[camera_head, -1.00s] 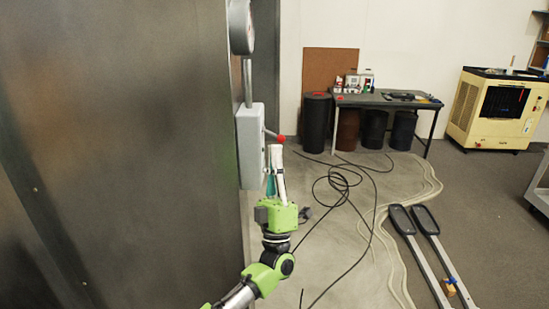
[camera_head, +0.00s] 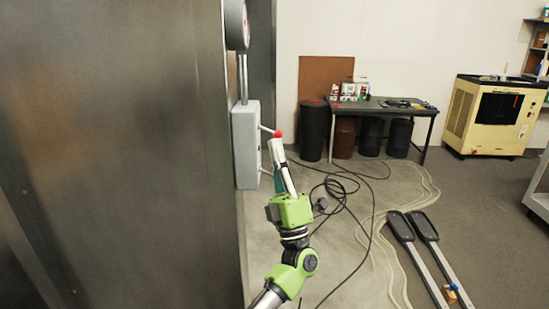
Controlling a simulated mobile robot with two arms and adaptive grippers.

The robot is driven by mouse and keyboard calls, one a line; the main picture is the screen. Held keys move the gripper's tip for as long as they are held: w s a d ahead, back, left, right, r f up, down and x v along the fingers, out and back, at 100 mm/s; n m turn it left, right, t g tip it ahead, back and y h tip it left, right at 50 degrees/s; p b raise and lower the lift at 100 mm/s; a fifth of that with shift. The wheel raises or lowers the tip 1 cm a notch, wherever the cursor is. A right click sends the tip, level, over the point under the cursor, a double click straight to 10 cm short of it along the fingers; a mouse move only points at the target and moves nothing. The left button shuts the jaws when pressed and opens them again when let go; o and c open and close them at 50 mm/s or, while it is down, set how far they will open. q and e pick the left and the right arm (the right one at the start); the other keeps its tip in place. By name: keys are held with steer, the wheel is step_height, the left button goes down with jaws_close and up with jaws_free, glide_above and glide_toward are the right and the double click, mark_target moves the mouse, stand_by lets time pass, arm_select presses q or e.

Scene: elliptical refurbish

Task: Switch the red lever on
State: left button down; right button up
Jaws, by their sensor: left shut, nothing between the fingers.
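The red lever (camera_head: 277,133) is a short grey bar with a red knob. It sticks out to the right from a grey switch box (camera_head: 246,145) on the edge of the metal wall. My left gripper (camera_head: 275,145) is shut and empty. Its arm comes up from the bottom, and its fingertips show just below the red knob. I cannot tell whether they touch it. My right gripper is not in view.
The metal wall (camera_head: 120,150) fills the left side. A grey pipe (camera_head: 243,78) runs above the box. Black cables (camera_head: 345,190) lie on the floor. A table (camera_head: 375,106) with dark barrels (camera_head: 313,130) stands behind, and a yellow machine (camera_head: 490,115) stands at the right.

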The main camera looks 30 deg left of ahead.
arm_select(q)
steer(key=r+n+g+b, duration=0.1)
steer(key=n+g, duration=0.1)
steer(key=g, duration=0.1)
steer(key=d+r+n+g+y+b, duration=0.1)
steer(key=n+g+b, duration=0.1)
steer(key=n+g, duration=0.1)
steer(key=w+r+n+g+y+b, duration=0.1)
steer(key=n+g+b, duration=0.1)
steer(key=n+g, duration=0.1)
steer(key=shift+d, duration=0.35)
steer(key=v, duration=0.7)
steer(key=shift+f, duration=0.2)
steer(key=shift+d, duration=0.1)
